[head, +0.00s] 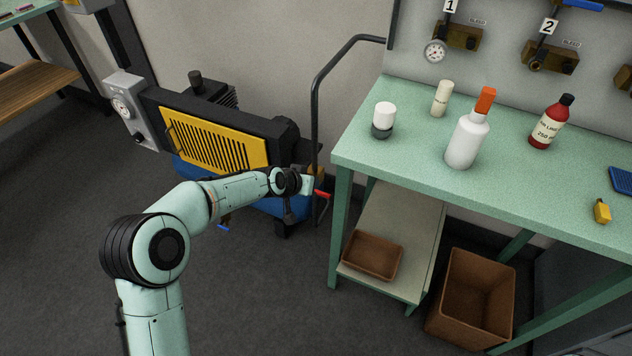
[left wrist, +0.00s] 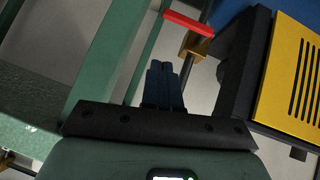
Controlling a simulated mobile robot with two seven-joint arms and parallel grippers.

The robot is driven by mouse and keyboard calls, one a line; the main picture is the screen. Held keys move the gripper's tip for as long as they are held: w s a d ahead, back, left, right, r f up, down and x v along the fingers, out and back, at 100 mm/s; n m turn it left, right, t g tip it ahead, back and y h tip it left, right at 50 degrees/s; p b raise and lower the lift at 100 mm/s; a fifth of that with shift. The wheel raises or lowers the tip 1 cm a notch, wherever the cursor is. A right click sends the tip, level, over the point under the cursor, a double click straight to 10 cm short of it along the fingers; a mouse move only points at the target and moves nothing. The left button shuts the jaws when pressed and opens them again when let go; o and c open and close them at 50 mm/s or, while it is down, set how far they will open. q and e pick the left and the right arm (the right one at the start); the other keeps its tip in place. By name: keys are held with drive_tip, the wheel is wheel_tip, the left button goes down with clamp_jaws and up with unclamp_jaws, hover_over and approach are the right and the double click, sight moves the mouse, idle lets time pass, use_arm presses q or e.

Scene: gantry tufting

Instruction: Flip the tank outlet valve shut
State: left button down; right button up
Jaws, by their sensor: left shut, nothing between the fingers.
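The tank outlet valve shows in the left wrist view as a red lever (left wrist: 188,22) above a brass body (left wrist: 196,46). In the head view its red lever (head: 322,194) sticks out just right of my left wrist, at the right end of the compressor's blue tank (head: 257,203). I cannot tell the valve's exact setting. My left gripper (left wrist: 165,70) is shut and empty. Its dark fingertips are close to the valve but apart from the lever in the wrist view. In the head view my wrist hides part of the valve area. My right gripper is not in view.
The compressor has a yellow slatted guard (head: 213,141) and a small blue lever (head: 223,228) low at the left. A dark bent pipe (head: 316,110) rises behind the valve. A green bench (head: 405,160) with bottles stands close on the right, brown bins (head: 372,256) below.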

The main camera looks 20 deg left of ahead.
use_arm(q)
drive_tip(key=v, duration=0.2)
drive_tip(key=shift+s+d+r, duration=0.15)
drive_tip(key=shift+s, duration=0.1)
idle(0.3)
